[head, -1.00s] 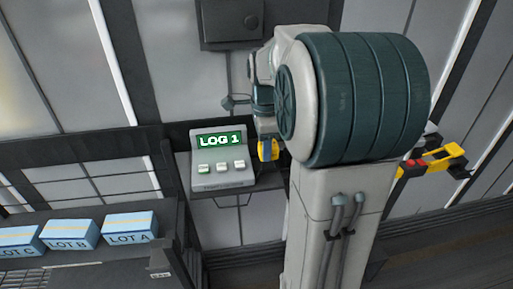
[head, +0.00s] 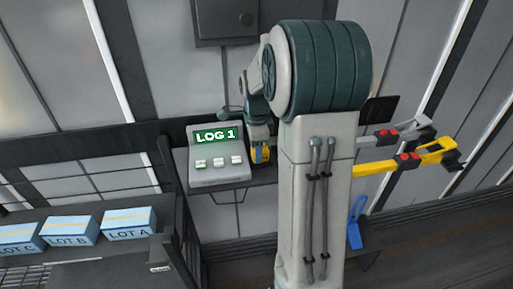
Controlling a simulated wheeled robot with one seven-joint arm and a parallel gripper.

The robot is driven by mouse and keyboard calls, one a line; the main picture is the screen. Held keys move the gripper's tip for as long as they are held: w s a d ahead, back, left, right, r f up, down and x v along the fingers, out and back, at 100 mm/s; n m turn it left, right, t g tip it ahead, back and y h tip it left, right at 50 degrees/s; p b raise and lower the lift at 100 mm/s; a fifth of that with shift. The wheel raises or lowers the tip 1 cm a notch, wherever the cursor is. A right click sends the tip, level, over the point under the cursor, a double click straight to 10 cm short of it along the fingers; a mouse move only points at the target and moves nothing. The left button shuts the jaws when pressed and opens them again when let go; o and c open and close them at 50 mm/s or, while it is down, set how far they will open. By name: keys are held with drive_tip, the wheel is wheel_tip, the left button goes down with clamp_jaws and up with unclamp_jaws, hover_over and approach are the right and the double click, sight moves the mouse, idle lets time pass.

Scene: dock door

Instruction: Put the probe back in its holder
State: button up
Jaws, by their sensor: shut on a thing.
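My gripper (head: 259,141) is small in the head view, just right of the logger console, pointing down and shut on a yellow thing, seemingly the probe (head: 261,154). The probe's lower end is hard to make out, and I cannot tell whether it touches anything. The grey logger console (head: 219,160) stands on a dark shelf (head: 258,177), its green screen reading "LOG 1". I cannot make out the holder; my arm covers part of the area right of the console.
A rack at left carries pale blue boxes: LOT A (head: 130,224), LOT B (head: 71,231) and LOT C (head: 20,238). A grey bar (head: 385,137) and a yellow bar (head: 385,167) with red parts jut out at right. A blue object (head: 355,222) sits below them.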

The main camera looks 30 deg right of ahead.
drive_tip(key=shift+s+a+f+b, duration=0.1)
drive_tip(key=shift+s+f+b, duration=0.15)
drive_tip(key=shift+f+b, duration=0.3)
drive_tip(key=o, duration=1.1)
drive_tip(key=shift+f, duration=0.25)
drive_tip(key=shift+o, duration=0.2)
drive_tip(key=shift+w+r+p, duration=0.15)
drive_tip(key=shift+r+p, duration=0.5)
drive_tip(key=shift+p, duration=0.05)
wheel_tip(320, 180, up, 12)
drive_tip(key=s+a+f+n+t, duration=0.1)
drive_tip(key=s+a+f+n, duration=0.1)
drive_tip(key=s+a+n, duration=0.4)
drive_tip(key=s+a+f+n+t, duration=0.2)
drive_tip(key=s+a+n, duration=0.5)
drive_tip(key=s+n, duration=0.6)
drive_tip(key=shift+s+f+n+b, duration=0.2)
drive_tip(key=shift+f+n+b, duration=0.25)
drive_tip(key=shift+n, duration=0.75)
